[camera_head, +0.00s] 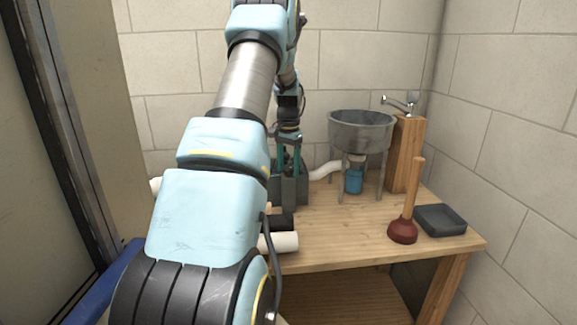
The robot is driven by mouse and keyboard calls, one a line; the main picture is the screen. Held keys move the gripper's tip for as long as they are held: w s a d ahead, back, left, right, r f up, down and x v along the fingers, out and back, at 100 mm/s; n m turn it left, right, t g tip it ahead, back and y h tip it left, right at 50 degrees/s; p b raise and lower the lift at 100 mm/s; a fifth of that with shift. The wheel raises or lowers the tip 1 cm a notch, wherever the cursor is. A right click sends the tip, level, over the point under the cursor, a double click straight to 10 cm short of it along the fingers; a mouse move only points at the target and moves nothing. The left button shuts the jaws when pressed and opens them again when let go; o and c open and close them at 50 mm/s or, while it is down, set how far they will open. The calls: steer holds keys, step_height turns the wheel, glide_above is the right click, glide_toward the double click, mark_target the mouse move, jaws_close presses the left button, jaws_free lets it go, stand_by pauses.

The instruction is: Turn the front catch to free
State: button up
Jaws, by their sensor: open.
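My gripper (289,163) is beyond my arm, pointing down, with its two teal fingers spread apart. It is at a dark grey box-like object (296,189) on the workbench (340,222). I cannot tell whether the fingers touch it. I cannot make out the front catch in this view. My arm covers much of the bench's left side and part of the grey object, so the catch's position cannot be seen.
A grey basin (360,130) on legs stands behind, with a blue cup-like part (353,181) under it. A tap (400,103) sits on a wooden post (405,155).

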steer(key=shift+c, duration=0.2)
jaws_close()
steer(key=shift+n, duration=0.3)
steer(key=n, duration=0.3)
steer(key=shift+n, duration=0.3)
steer(key=n+p, duration=0.1)
steer(key=n, duration=0.3)
steer(key=shift+n, duration=0.3)
steer(key=n, duration=0.4)
steer(key=shift+r, duration=0.1)
steer(key=n+p, duration=0.1)
steer(key=n, duration=0.4)
stand_by(0.5)
